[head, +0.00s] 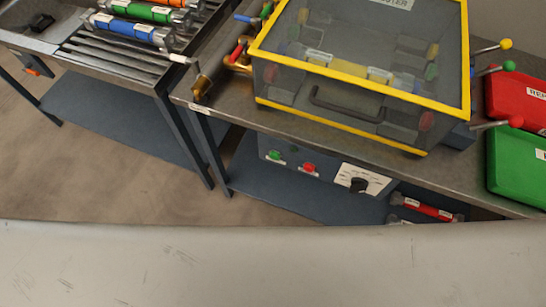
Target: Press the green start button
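The green start button (276,155) sits on the front of a blue-grey control box (325,176) below the right table's top. A red button (309,168) is just to its right. A black rotary knob on a white dial plate (361,182) is further right on the same box. Nothing touches the green button. Neither of my grippers is in the head view.
A yellow-framed clear enclosure (340,122) with a dark handle stands on the metal table (460,165) above the box. Red (520,98) and green (515,165) bins are at the right. A left bench (120,68) holds coloured cylinders. A pale surface fills the foreground.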

